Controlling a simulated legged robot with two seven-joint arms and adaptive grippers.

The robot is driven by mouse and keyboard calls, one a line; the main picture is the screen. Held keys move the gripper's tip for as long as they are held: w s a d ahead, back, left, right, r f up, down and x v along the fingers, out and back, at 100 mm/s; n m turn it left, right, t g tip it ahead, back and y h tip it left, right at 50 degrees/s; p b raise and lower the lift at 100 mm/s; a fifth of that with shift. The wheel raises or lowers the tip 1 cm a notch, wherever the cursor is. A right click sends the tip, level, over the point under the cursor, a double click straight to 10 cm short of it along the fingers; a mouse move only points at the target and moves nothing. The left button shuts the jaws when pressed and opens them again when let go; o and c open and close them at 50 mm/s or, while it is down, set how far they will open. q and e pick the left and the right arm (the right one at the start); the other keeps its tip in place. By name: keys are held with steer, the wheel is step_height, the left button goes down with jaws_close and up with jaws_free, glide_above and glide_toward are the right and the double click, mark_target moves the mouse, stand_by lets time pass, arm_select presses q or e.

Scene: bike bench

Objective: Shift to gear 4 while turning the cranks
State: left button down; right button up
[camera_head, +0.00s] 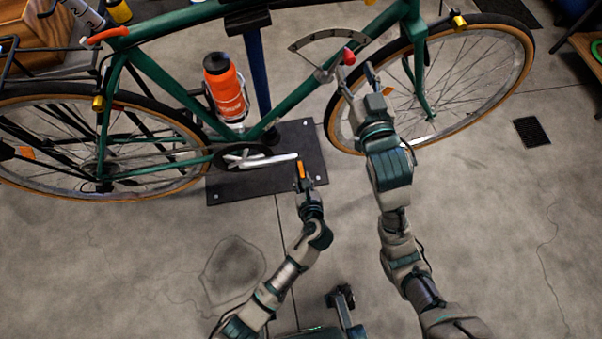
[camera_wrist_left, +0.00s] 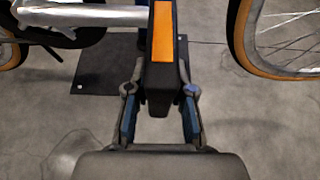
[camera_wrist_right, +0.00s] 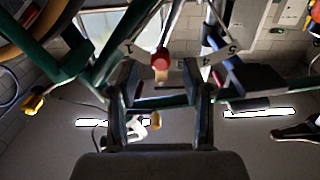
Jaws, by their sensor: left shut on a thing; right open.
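A green bicycle (camera_head: 180,75) stands across the head view. Its silver crank (camera_head: 268,161) points right, with a black pedal with an orange reflector (camera_head: 301,170) at its end. My left gripper (camera_head: 305,184) is shut on the pedal, whose black body lies between the fingers in the left wrist view (camera_wrist_left: 160,95). A pale, arc-shaped gear dial (camera_head: 328,37) sits on the frame, with a red-knobbed lever (camera_head: 348,56). My right gripper (camera_head: 357,78) is open just below the knob. In the right wrist view the red knob (camera_wrist_right: 160,60) is ahead of the open fingers, between dial numerals 1 and 5.
A blue stand post (camera_head: 257,75) rises from a dark base plate (camera_head: 225,188) under the bicycle. An orange bottle (camera_head: 224,85) sits on the frame. The front wheel (camera_head: 525,60) is right of my right gripper. The concrete floor in front is clear.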

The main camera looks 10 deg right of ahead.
mark_target(351, 63)
steer(key=shift+w+r, duration=0.15)
steer(key=shift+w, duration=1.8)
